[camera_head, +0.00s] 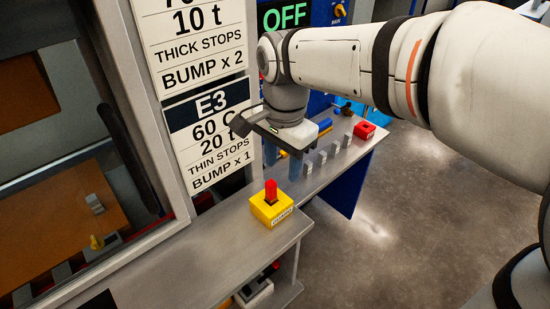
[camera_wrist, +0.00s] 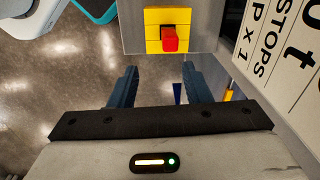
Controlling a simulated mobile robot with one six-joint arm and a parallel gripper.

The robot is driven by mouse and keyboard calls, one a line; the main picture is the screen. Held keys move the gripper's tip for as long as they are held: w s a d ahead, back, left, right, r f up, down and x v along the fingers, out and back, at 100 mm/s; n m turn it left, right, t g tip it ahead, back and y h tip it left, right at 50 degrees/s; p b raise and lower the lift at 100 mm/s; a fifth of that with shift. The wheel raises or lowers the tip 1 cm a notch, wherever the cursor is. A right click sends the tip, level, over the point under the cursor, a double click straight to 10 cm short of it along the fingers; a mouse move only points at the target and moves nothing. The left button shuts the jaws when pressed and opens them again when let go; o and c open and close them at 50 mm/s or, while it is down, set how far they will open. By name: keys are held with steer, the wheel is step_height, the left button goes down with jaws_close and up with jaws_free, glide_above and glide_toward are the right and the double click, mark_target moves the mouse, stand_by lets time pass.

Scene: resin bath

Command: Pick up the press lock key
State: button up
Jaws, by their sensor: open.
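The press lock key is most likely the red piece (camera_head: 271,188) standing upright in a yellow block (camera_head: 267,212) on the near grey bench. The block has a label on its front that is too small to read surely. In the wrist view the red key (camera_wrist: 170,39) and yellow block (camera_wrist: 153,16) show at the top, beyond my fingertips. My gripper (camera_head: 282,165) is open and empty, with blue fingers pointing down, above and behind the key in the head view. Its fingers (camera_wrist: 157,82) are apart in the wrist view, with nothing between them touching.
White process signs (camera_head: 211,130) hang close left of my gripper. A glazed press window (camera_head: 70,190) stands at left. Open floor (camera_head: 400,230) lies at right.

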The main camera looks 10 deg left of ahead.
mark_target(271, 182)
steer(key=shift+a, duration=1)
steer(key=shift+a+f+m, duration=0.2)
steer(key=shift+a+m, duration=0.1)
steer(key=shift+m, duration=0.1)
step_height(271, 182, down, 8)
steer(key=shift+s+d+r+p, duration=0.15)
steer(key=shift+r+p, duration=0.1)
steer(key=shift+p, duration=0.35)
steer(key=shift+c, duration=0.4)
jaws_close()
